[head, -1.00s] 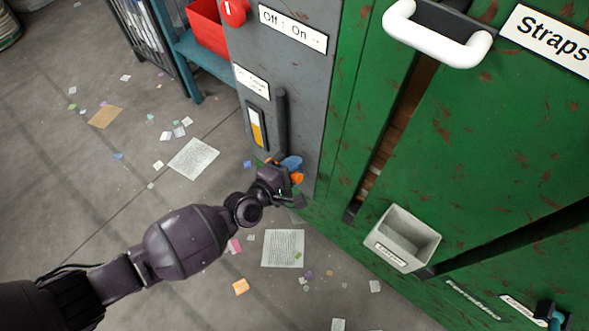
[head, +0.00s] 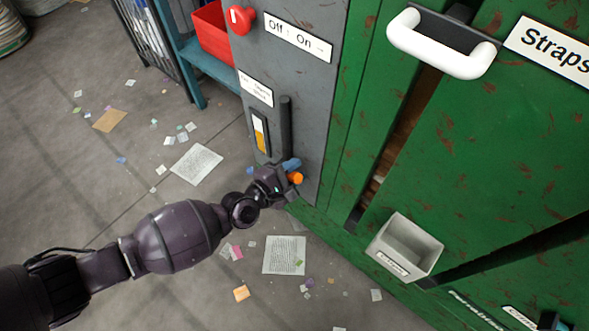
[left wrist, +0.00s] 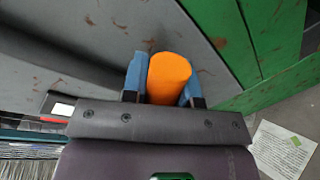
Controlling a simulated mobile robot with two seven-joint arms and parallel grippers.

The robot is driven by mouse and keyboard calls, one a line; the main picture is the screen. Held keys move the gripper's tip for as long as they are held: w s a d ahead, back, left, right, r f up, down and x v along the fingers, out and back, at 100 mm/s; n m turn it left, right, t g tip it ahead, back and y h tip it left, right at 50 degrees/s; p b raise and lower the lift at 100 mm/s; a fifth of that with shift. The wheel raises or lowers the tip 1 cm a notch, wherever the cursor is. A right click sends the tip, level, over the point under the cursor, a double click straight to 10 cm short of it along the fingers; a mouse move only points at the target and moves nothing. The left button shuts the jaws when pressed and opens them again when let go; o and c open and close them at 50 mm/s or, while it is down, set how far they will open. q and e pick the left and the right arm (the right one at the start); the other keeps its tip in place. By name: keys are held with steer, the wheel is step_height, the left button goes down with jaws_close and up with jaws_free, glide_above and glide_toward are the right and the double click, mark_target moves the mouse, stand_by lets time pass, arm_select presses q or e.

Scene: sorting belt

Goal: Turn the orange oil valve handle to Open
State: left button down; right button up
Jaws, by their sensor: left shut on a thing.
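The orange valve handle (head: 295,178) sits low on the grey panel, below the gauge, partly hidden by my left gripper. My left gripper (head: 286,170) has its blue fingers on it. In the left wrist view the orange handle (left wrist: 168,77) stands between the two blue fingers (left wrist: 163,82), with one finger on each side, shut on it. The label above the gauge (head: 256,88) is too small to read fully. My right gripper is not in view.
A red knob (head: 241,19) and an "Off : On" label (head: 297,38) are higher on the grey panel. A dark vertical pipe (head: 285,125) runs above the handle. Green machine doors with a white handle (head: 441,42) and a grey bin (head: 405,248) are at right. Papers litter the floor.

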arm_select(q)
steer(key=c, duration=0.9)
jaws_free()
steer(key=shift+s+a, duration=0.1)
steer(key=p+v, duration=0.1)
steer(key=v, duration=0.9)
steer(key=shift+s+a+p, duration=0.2)
steer(key=shift+s+p, duration=0.1)
steer(key=shift+p, duration=0.05)
